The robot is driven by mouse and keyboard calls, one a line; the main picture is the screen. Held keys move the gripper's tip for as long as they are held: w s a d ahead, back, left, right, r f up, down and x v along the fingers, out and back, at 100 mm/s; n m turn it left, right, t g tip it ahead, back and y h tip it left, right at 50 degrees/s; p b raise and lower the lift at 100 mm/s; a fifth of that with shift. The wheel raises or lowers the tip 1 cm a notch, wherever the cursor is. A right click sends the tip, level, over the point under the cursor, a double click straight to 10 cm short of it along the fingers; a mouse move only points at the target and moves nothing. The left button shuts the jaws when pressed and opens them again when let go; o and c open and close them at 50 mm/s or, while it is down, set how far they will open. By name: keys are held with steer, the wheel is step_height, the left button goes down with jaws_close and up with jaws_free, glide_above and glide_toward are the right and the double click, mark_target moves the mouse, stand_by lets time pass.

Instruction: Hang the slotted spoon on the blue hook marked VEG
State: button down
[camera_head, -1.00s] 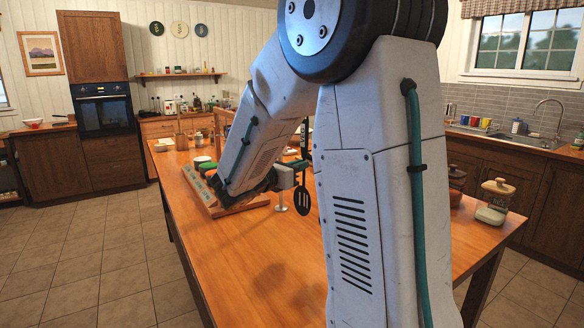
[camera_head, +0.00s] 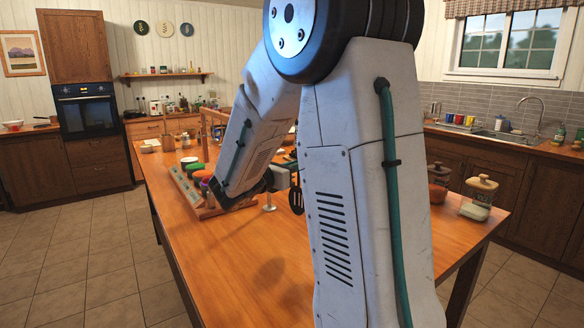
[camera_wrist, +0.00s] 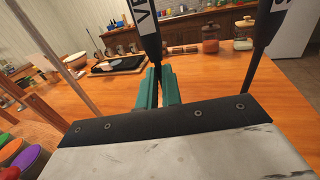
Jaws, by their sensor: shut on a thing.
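In the head view the black slotted spoon (camera_head: 296,200) hangs upright, bowl down, beside my gripper (camera_head: 282,179), partly hidden behind my arm. In the wrist view the green fingers of my gripper (camera_wrist: 159,88) are shut on a thin black shaft below a black handle (camera_wrist: 147,35). That handle has a white label showing the letters "VE"; the rest is cut off. A second black upright piece (camera_wrist: 268,28) with a white label stands apart to the right. I cannot make out a blue hook in either view.
A wooden rack frame (camera_head: 203,125) stands at the far left of the table, near a tray (camera_head: 184,187) with coloured pots. The wrist view shows a purple pot (camera_wrist: 27,160) and a dark tray (camera_wrist: 118,66). Jars (camera_head: 480,197) stand right. The front tabletop (camera_head: 230,270) is clear.

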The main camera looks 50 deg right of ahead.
steer(key=shift+f, duration=0.15)
steer(key=c, duration=1.5)
jaws_free()
steer(key=a, duration=0.7)
steer(key=shift+a, duration=0.4)
